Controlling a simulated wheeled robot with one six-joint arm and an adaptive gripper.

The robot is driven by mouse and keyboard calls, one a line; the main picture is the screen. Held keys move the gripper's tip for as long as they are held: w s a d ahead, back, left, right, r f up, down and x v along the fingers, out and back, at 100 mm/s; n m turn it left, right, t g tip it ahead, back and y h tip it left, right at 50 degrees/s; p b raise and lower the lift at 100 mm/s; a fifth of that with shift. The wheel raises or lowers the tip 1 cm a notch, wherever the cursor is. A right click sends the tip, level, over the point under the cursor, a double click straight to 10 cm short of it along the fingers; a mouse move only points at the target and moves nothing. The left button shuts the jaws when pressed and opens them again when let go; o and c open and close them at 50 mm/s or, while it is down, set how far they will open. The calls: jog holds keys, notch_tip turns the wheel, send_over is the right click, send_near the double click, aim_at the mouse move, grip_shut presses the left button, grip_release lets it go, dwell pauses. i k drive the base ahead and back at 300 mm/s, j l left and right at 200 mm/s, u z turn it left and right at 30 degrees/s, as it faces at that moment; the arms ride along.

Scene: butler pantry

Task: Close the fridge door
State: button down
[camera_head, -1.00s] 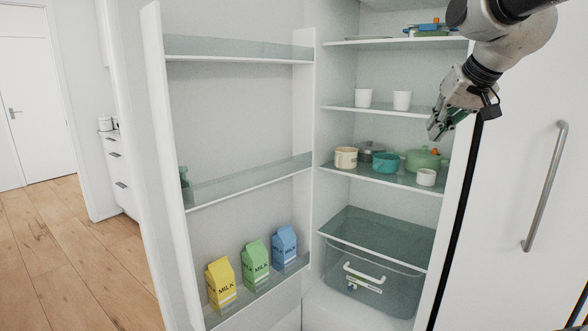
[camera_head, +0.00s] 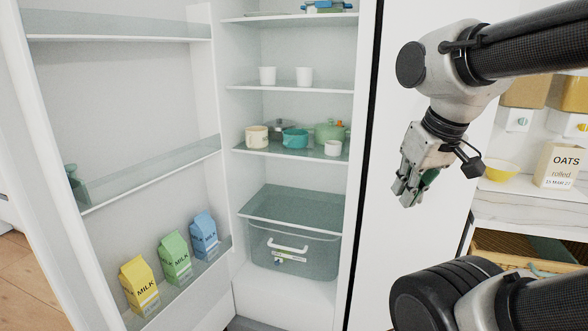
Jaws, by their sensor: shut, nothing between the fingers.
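The fridge door (camera_head: 110,120) stands wide open at the left, with its inner shelves facing me. Its bottom shelf holds a yellow milk carton (camera_head: 139,285), a green one (camera_head: 175,258) and a blue one (camera_head: 204,236). The fridge interior (camera_head: 290,105) is exposed in the middle, with shelves of cups and pots. My gripper (camera_head: 405,195) is shut and empty, pointing down. It is in front of the white panel right of the fridge opening, well apart from the open door. The door's outer face is hidden.
White cups (camera_head: 268,76) and a teal pot (camera_head: 295,139) stand on the fridge shelves above a clear drawer (camera_head: 293,250). At the right, a counter (camera_head: 540,205) holds an oats box (camera_head: 559,165) and a yellow bowl (camera_head: 502,170). Wooden floor (camera_head: 25,285) shows at lower left.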

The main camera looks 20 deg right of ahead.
aim_at(125, 93)
jog(key=u, duration=1.35)
jog(key=i+j+u, duration=0.1)
jog(key=i+j, duration=0.2)
jog(key=i+j+u, duration=0.1)
jog(key=i, duration=0.4)
jog(key=i+j+u, duration=0.1)
jog(key=i+j, duration=0.25)
